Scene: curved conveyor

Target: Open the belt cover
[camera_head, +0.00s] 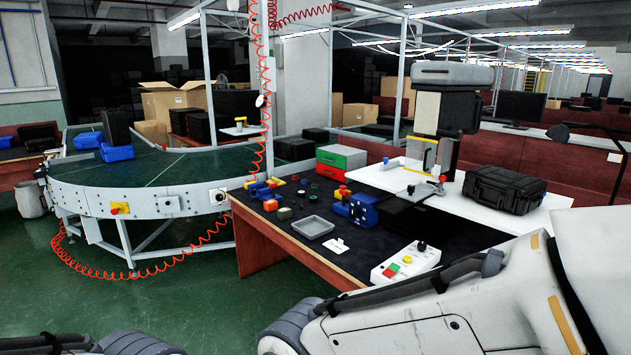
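The curved conveyor (175,205) stands at the left, with a green belt surface (165,168) and a pale metal side wall. I cannot pick out a separate belt cover on it. A yellow box with a red button (120,208) and a round dark knob (218,196) sit on its side wall. Parts of my arms show at the bottom left and across the lower right, away from the conveyor. The fingers of both my grippers are out of view.
A dark-topped workbench (345,250) right of the conveyor holds coloured blocks, a grey tray (313,227) and a button box (405,263). A black case (503,189) lies on the white table behind. A red coiled cable (75,262) hangs beneath the conveyor. Green floor before it is clear.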

